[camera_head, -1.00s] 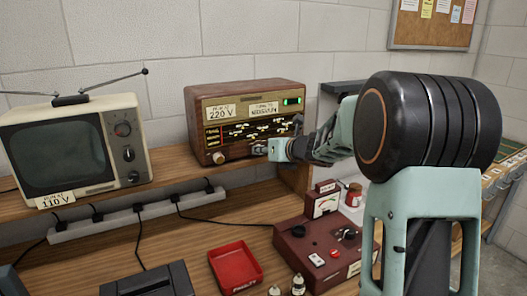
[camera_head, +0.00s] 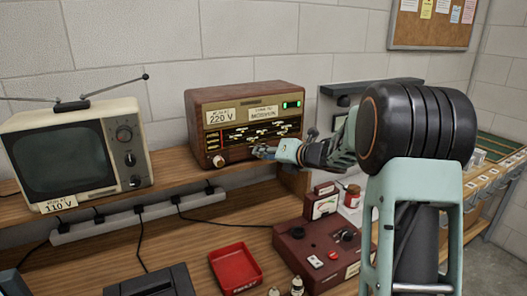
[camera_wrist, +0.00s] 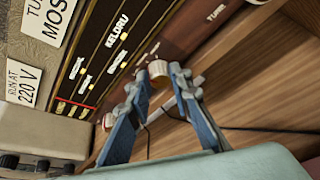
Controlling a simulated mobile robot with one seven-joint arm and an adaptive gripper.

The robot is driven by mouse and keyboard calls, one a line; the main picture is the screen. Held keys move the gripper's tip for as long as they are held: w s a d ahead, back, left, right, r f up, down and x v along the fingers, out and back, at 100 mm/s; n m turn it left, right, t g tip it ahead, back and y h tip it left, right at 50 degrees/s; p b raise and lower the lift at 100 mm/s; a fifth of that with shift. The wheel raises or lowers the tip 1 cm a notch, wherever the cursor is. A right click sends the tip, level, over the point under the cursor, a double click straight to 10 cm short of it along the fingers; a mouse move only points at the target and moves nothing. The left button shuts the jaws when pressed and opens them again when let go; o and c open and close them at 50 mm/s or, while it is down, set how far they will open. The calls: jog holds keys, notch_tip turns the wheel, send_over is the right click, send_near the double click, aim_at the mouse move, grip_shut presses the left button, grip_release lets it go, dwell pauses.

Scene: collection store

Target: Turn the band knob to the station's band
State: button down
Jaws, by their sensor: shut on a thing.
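The brown radio (camera_head: 245,92) stands on the wooden shelf, with a lit green indicator and a dark dial (camera_head: 252,134). In the wrist view the dial (camera_wrist: 105,50) fills the upper left, and a card (camera_wrist: 50,18) above it begins "MOS". My gripper (camera_head: 258,150) is at the radio's lower front. In the wrist view its fingers (camera_wrist: 156,82) are shut on a cream knob (camera_wrist: 158,69), taken as the band knob, one finger on each side. Another cream knob (camera_wrist: 108,121) sits further left on the radio; it also shows in the head view (camera_head: 218,161). The band marking is not legible.
An old television (camera_head: 75,155) with a 110 V card stands left of the radio. Below are a power strip (camera_head: 140,214), a red tray (camera_head: 235,268) and a dark red test box (camera_head: 318,255). The bench between power strip and tray is mostly clear.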

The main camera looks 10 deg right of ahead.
jog(key=shift+d+f+m+t+y+b, duration=0.15)
jog(key=shift+m+t+y+b, duration=0.15)
jog(key=shift+m+y+b, duration=1.05)
jog(key=shift+f+m+t+y+b, duration=0.25)
jog(key=shift+m+b, duration=0.35)
jog(key=shift+m, duration=1.5)
jog(key=shift+d+f+m+t+y+b, duration=0.1)
jog(key=shift+m+t+y+b, duration=0.25)
jog(key=shift+m+y+b, duration=1)
jog(key=shift+r+m+h+p, duration=0.1)
jog(key=shift+m+h+p, duration=0.25)
jog(key=shift+m+h, duration=0.15)
jog(key=c, duration=1.7)
grip_release()
jog(key=shift+c, duration=0.2)
jog(key=v, duration=1.1)
jog(key=shift+s+d, duration=0.25)
jog(key=shift+s, duration=0.1)
